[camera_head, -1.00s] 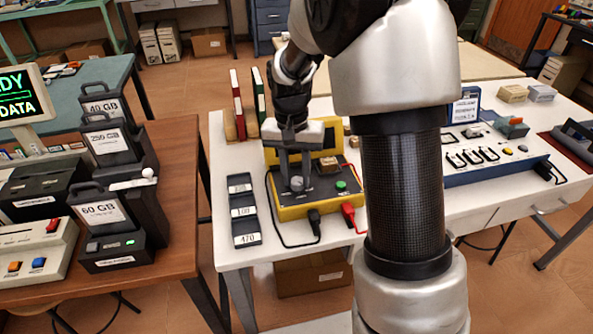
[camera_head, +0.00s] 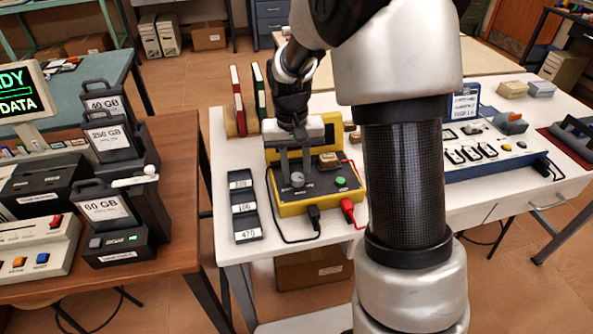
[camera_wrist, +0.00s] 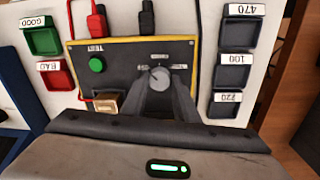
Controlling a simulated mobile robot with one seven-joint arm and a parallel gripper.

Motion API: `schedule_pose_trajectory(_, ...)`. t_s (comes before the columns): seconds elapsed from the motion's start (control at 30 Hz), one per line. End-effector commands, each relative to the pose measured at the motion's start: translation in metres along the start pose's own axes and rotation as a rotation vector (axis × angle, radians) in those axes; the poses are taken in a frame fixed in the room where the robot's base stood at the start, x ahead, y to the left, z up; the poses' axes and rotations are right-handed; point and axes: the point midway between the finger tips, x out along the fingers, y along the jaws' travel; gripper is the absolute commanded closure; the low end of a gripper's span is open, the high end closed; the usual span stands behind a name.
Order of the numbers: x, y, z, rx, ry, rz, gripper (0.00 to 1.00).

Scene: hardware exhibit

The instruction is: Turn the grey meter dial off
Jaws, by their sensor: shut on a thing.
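The grey meter dial (camera_head: 297,180) sits on the dark panel of a yellow-edged meter (camera_head: 318,206) on the white table. In the wrist view the dial (camera_wrist: 159,76) is a round grey knob with a pale pointer line, with small printed labels around it too blurred to read. My gripper (camera_head: 296,176) comes down from above, and its fingers are shut on the dial. In the wrist view my gripper's fingers (camera_wrist: 161,88) reach up to the dial and hide its lower side.
A green button (camera_head: 341,182) and a small tan block (camera_head: 330,160) are on the meter. Black (camera_head: 314,212) and red (camera_head: 347,205) plugs with cables are at its front. Labelled trays (camera_head: 244,207) lie to its left. Red and green books (camera_head: 238,100) stand behind.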

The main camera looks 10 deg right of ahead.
Motion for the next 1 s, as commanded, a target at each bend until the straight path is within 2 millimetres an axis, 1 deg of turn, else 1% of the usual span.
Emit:
schedule_pose_trajectory(0.03, 0.0, 0.0, 0.0, -0.002, 0.0, 0.001, 0.68)
schedule_pose_trajectory(0.1, 0.0, 0.0, 0.0, -0.002, 0.0, 0.001, 0.56)
schedule_pose_trajectory(0.13, 0.0, 0.0, 0.0, -0.001, 0.0, 0.001, 0.54)
schedule_pose_trajectory(0.4, -0.001, 0.0, 0.0, 0.0, 0.0, 0.0, 0.54)
schedule_pose_trajectory(0.47, -0.003, 0.0, 0.0, 0.0, 0.001, 0.0, 0.54)
schedule_pose_trajectory(0.53, -0.01, 0.0, 0.0, 0.0, 0.002, 0.0, 0.54)
schedule_pose_trajectory(0.67, -0.033, 0.0, -0.001, 0.0, 0.004, -0.001, 0.54)
schedule_pose_trajectory(1.0, -0.117, 0.0, -0.001, -0.001, 0.005, 0.0, 0.54)
